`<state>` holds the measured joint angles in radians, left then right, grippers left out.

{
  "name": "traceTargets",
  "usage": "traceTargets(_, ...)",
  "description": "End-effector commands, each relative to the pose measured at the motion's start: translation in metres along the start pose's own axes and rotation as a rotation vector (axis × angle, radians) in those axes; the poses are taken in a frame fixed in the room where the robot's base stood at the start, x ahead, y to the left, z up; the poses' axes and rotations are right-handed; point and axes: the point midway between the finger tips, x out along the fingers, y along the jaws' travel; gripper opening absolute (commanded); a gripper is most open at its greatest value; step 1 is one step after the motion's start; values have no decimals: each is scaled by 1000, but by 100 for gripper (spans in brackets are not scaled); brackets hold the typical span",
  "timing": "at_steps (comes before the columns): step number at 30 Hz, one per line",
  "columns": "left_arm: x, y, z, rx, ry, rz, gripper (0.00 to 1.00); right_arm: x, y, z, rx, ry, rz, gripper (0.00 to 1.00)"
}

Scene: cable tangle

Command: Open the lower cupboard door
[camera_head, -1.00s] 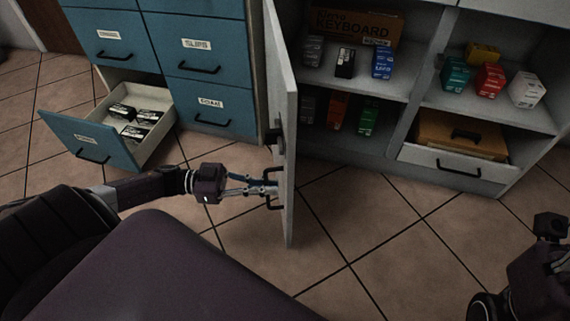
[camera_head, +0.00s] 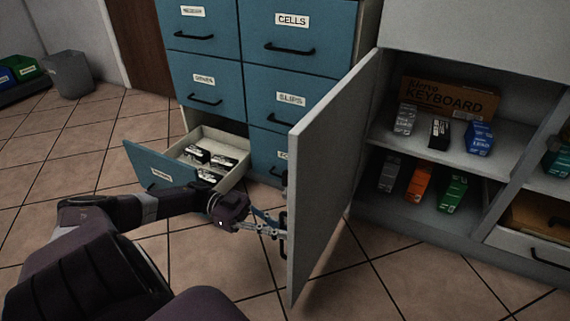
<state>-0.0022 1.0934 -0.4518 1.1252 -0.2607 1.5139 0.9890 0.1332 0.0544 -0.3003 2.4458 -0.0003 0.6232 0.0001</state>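The grey cupboard door (camera_head: 336,165) stands swung well out from the cupboard, showing its broad face and the shelves behind it. A dark handle (camera_head: 284,236) sits on the door's left side, low down. My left gripper (camera_head: 276,231) is at this handle, with its fingers around or against it; they look closed on it, though the fingertips are partly hidden at the door edge. My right gripper is out of view.
Inside the cupboard are a keyboard box (camera_head: 449,97) and several small boxes on two shelves. A blue filing cabinet (camera_head: 262,60) stands left of the door, with its lower drawer (camera_head: 150,168) pulled out near my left arm. A grey bin (camera_head: 69,75) stands at far left. Tiled floor lies clear in front.

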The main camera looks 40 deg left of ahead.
Motion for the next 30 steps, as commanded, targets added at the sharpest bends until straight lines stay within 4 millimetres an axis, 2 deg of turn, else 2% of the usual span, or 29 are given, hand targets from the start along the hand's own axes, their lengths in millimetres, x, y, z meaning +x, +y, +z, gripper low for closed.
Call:
traceTargets(8,-1,0,2,-2,-5,-1,0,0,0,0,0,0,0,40)
traceTargets(9,-1,0,2,-2,-5,-2,9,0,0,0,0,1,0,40)
traceTargets(14,0,0,1,-2,-4,-2,25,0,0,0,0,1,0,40)
traceTargets(23,-2,0,1,0,-2,-1,25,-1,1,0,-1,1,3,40)
traceTargets(26,-8,-1,1,0,-3,-3,25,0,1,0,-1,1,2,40)
traceTargets(30,-28,-1,1,-1,-5,-5,25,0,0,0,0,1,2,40)
